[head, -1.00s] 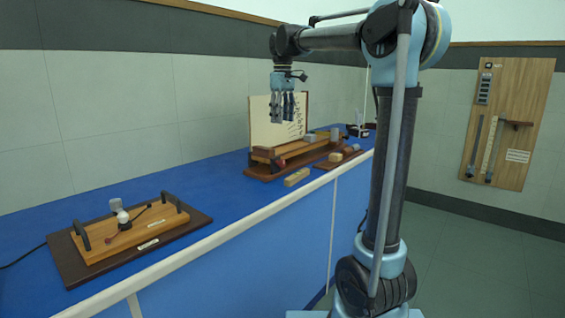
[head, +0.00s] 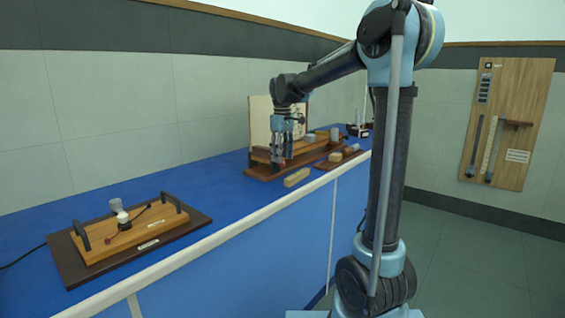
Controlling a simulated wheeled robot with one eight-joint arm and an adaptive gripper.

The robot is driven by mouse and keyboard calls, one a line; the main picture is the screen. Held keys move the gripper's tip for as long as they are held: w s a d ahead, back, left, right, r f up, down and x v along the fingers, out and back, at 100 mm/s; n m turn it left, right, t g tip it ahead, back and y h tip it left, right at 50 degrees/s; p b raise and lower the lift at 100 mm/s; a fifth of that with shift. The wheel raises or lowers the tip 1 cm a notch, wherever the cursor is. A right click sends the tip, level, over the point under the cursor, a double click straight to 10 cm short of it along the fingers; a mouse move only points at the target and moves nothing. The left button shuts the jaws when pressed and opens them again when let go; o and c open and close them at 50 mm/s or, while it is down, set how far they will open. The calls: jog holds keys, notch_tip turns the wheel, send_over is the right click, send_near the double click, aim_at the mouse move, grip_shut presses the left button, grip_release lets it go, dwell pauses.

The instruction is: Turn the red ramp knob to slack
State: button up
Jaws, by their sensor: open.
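The wooden ramp apparatus (head: 312,151) stands on a dark brown base (head: 262,173) on the blue bench, with a white card behind it. My gripper (head: 281,158) is open and points down at the near left end of the ramp. Its fingers cover the place where the red knob showed, so I cannot make out the knob or its setting. I cannot tell whether the fingers touch it.
A loose wooden block (head: 297,178) lies in front of the ramp base. A wooden board with two black handles (head: 130,229) sits at the bench's near left. A white edge (head: 235,224) borders the bench front. Blue bench top between board and ramp is clear.

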jog(key=shift+f, duration=1.3)
jog(key=c, duration=1)
jog(key=shift+c, duration=0.2)
